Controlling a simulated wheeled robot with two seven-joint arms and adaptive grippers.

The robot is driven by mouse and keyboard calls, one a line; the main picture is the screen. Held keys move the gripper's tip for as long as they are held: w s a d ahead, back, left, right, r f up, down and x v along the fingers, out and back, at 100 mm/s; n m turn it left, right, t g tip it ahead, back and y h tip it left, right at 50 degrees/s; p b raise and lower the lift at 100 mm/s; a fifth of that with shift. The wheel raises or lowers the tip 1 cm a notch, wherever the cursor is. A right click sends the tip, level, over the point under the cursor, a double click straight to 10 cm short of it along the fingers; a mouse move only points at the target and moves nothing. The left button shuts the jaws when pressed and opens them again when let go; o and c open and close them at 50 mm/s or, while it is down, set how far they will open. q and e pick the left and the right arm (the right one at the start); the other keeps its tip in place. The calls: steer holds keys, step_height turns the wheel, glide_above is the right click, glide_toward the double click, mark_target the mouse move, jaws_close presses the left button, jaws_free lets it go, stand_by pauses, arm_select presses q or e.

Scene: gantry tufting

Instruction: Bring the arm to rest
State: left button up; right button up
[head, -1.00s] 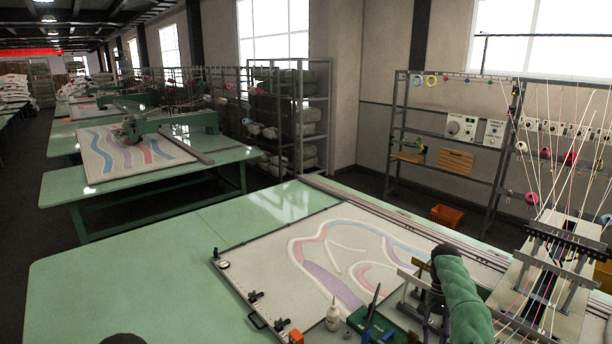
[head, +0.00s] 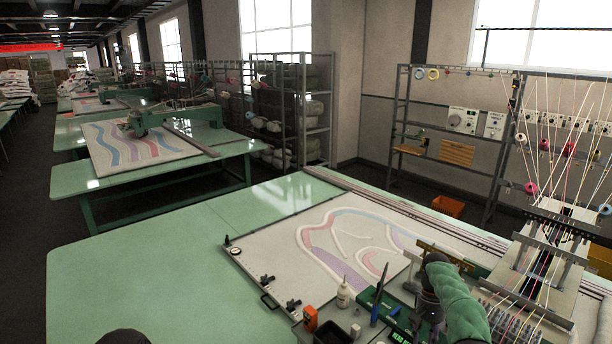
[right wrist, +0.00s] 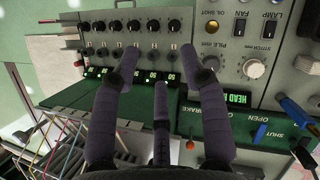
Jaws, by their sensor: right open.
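My right arm, in a green sleeve, comes in at the lower right of the head view, with the dark right gripper (head: 430,292) low over the table's machine end. In the right wrist view the right gripper (right wrist: 157,65) is open, its dark fingers spread with nothing between them. Behind the fingers is a control panel (right wrist: 225,45), seen upside down, with black knobs, green displays and switches. I cannot tell whether a finger touches it.
A tufting frame with a patterned cloth (head: 345,240) lies on the green table (head: 150,270). A white bottle (head: 343,293), an orange item (head: 310,318) and a black bin (head: 331,334) stand near its front. A yarn-threaded gantry (head: 550,245) stands at right. The table's left part is clear.

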steer(key=s+a+f+n+t+y, duration=0.1)
steer(key=s+a+f, duration=0.4)
steer(key=a+f, duration=0.5)
steer(key=s+a+f+n+t+y, duration=0.1)
steer(key=s+a+f+t, duration=0.1)
steer(key=s+a+f, duration=0.7)
steer(key=s+a+f+t, duration=0.1)
steer(key=s+a, duration=0.2)
steer(key=s, duration=0.7)
steer(key=s+a+f+t, duration=0.15)
steer(key=s+a, duration=0.25)
steer(key=s, duration=0.6)
arm_select(q)
step_height(320, 180, down, 32)
steer(key=b, duration=3.2)
steer(key=shift+s+a, duration=0.15)
steer(key=shift+s, duration=0.15)
arm_select(e)
step_height(320, 180, down, 33)
steer(key=shift+d+r+y, duration=0.15)
steer(key=shift+d+y, duration=0.05)
steer(key=shift+y, duration=0.2)
